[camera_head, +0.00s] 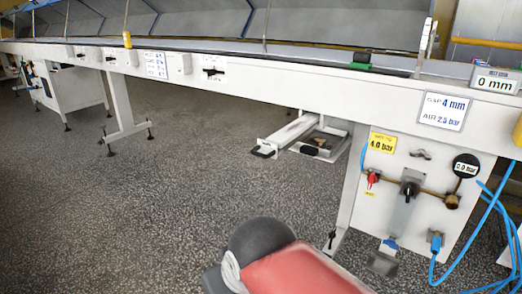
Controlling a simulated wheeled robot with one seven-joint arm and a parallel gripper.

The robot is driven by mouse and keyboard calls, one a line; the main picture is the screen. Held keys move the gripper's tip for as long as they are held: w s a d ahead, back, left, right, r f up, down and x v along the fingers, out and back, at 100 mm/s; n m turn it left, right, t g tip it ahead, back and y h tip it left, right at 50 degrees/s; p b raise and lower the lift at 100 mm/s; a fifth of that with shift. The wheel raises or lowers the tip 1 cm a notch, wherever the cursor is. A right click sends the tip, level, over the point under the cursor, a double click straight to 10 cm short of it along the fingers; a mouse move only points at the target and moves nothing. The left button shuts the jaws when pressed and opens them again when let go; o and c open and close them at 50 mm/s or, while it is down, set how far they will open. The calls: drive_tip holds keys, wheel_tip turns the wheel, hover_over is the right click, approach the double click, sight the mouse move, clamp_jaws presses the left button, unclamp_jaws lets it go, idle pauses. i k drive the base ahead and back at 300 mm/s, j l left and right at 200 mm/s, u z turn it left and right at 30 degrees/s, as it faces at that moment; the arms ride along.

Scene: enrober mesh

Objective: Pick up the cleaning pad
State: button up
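My arm shows at the bottom centre as a red link with a dark rounded joint, well below and in front of the block. My gripper is not in view.
The long white machine frame (270,82) crosses the view on legs. A valve panel (411,225) with gauges and blue hoses (469,240) stands at right. A pulled-out tray (321,148) lies under the frame. Grey speckled floor (140,210) is clear at left.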

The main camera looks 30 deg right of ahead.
sight(361, 60)
drive_tip(key=z, duration=1.6)
